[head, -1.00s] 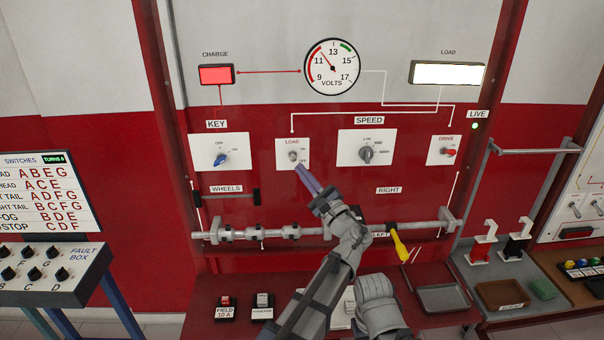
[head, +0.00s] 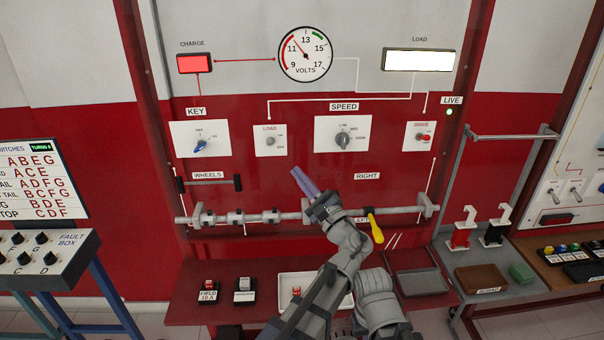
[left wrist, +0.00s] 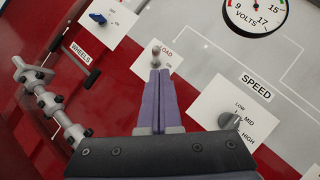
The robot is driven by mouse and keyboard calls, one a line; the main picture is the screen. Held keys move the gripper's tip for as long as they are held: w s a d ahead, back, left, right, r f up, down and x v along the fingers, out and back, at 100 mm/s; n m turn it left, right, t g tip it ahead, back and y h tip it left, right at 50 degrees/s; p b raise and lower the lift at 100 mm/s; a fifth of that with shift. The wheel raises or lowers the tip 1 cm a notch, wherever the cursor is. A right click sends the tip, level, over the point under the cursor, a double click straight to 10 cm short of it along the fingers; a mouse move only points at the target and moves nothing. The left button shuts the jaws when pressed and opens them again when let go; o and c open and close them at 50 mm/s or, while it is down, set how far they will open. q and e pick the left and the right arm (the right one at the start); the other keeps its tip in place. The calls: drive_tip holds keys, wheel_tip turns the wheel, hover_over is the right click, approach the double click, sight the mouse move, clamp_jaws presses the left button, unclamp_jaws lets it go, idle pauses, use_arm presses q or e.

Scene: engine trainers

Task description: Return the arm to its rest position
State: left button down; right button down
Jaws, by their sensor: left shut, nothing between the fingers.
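My left gripper (head: 303,182) is shut and empty, its purple fingers pressed together. In the head view it hangs in front of the red panel, below the load switch (head: 270,141) and apart from it. In the left wrist view the closed fingers (left wrist: 155,75) point up toward the load switch (left wrist: 157,51); the gap between them is hard to judge there. My left arm (head: 345,262) reaches up from the bottom of the head view. My right gripper is not in view.
A grey rail with collars (head: 238,217) runs across the panel behind my arm. A yellow-handled tool (head: 375,229) hangs on it. A white tray (head: 284,285) and a grey tray (head: 421,282) lie on the red shelf. The fault box (head: 45,255) stands at the left.

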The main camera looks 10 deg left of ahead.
use_arm(q)
drive_tip(key=shift+s, duration=0.1)
drive_tip(key=s+a+f+n+g+h, duration=0.2)
drive_tip(key=a+f+n+g, duration=0.25)
drive_tip(key=f, duration=0.25)
drive_tip(key=s+a+f+n+g+h, duration=0.1)
drive_tip(key=s+a+f+n+g, duration=0.2)
drive_tip(key=a+f, duration=0.25)
drive_tip(key=s+f+n+g+h, duration=0.4)
drive_tip(key=s+f+h, duration=0.15)
drive_tip(key=f, duration=0.55)
drive_tip(key=s+d+f+g+h, duration=0.1)
drive_tip(key=s+d+f+h, duration=0.2)
drive_tip(key=s+d, duration=0.3)
drive_tip(key=s+d+f+n+g+h, duration=0.1)
drive_tip(key=s+d, duration=0.5)
drive_tip(key=d, duration=0.7)
wheel_tip(320, 180, down, 2)
drive_tip(key=g+h, duration=0.1)
drive_tip(key=h, duration=0.2)
drive_tip(key=shift+s+d+f, duration=0.2)
drive_tip(key=shift+s+d, duration=0.15)
drive_tip(key=shift+d, duration=0.05)
